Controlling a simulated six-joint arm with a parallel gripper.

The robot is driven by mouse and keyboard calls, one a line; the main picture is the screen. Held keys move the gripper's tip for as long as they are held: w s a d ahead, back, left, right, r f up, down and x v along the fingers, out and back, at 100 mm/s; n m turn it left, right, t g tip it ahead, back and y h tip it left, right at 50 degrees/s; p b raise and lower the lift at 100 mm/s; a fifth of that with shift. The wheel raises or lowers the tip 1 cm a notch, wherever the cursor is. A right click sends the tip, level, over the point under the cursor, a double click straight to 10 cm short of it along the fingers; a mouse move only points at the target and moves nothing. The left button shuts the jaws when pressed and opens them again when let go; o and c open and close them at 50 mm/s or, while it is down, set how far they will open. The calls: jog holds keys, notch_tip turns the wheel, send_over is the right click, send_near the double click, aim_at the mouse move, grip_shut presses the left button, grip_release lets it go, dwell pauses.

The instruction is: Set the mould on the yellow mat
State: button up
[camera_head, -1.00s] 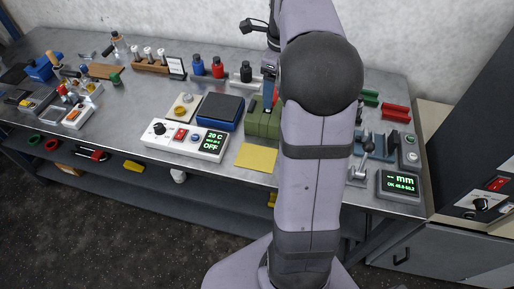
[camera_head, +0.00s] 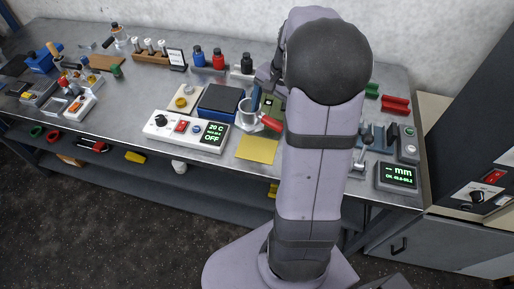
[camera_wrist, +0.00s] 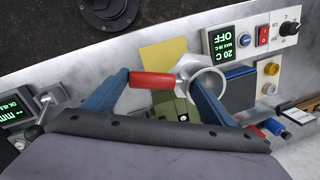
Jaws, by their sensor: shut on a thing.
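The mould appears to be a round metal ring or cup (camera_wrist: 207,77) with a red handle (camera_wrist: 151,79). It also shows in the head view (camera_head: 246,119). My gripper (camera_wrist: 162,82) is shut on it, with the blue fingers on either side; the exact contact is hard to see. In the head view my arm partly hides the gripper. The yellow mat (camera_head: 256,149) lies flat and bare near the bench's front edge. It also shows in the wrist view (camera_wrist: 160,55). The mould is held behind the mat, not over its middle.
A green block (camera_wrist: 172,105) stands behind the mat. A blue-sided box (camera_head: 219,103) and a white control panel (camera_head: 186,132) reading OFF stand to the left. A gauge with a mm display (camera_head: 397,177) is at the right. Bottles and racks line the back.

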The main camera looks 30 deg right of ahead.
jog(key=n, duration=0.4)
jog(key=shift+w+d+g, duration=0.1)
jog(key=shift+w+g, duration=0.1)
jog(key=shift+g, duration=0.1)
jog(key=p, duration=0.3)
send_over(269, 151)
jog(key=shift+f, duration=5)
jog(key=shift+f+b, duration=0.2)
jog(key=shift+b, duration=0.15)
jog(key=o, duration=2)
jog(key=shift+o, duration=0.2)
jog(key=shift+s, duration=0.1)
jog(key=shift+r, duration=0.1)
